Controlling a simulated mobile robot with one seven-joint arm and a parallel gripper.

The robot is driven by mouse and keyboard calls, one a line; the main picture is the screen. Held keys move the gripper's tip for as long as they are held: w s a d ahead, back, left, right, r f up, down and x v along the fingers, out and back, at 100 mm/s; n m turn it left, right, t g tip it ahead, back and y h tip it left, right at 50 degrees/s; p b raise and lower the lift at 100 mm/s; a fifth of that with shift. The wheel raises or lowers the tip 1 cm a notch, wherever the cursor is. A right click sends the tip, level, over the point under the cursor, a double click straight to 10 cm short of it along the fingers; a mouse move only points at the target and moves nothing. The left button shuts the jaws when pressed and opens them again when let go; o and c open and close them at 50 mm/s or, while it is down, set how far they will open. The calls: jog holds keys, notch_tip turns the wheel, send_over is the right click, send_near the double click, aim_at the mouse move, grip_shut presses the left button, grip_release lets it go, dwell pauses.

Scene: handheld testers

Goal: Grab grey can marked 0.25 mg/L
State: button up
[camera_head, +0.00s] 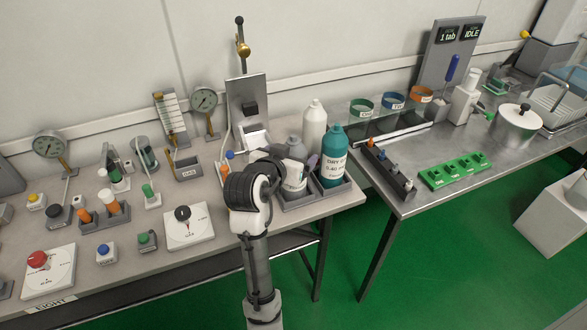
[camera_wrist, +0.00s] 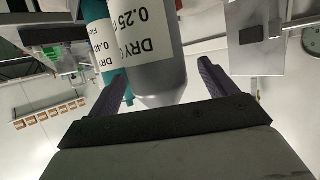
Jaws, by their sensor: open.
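The grey can (camera_wrist: 160,82), with a white label reading "DRY" and "0.25", stands between the two fingers of my gripper (camera_wrist: 160,88) in the wrist view. My gripper is open, with one finger on each side of the can. I cannot tell whether either finger touches it. In the head view, the grey can (camera_head: 295,146) stands in a grey tray on the bench, partly hidden by my gripper (camera_head: 292,162) and wrist.
A teal can (camera_head: 334,146) marked "DRY" and "0.40" stands close beside the grey can; it also shows in the wrist view (camera_wrist: 97,12). A white bottle (camera_head: 314,122) stands behind. A metal stand (camera_head: 244,95) rises behind left. Gauges and small testers crowd the bench's left.

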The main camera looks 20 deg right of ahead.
jog(key=shift+x, duration=1.6)
jog(key=shift+s+r, duration=0.1)
jog(key=shift+c, duration=0.4)
jog(key=c, duration=1.1)
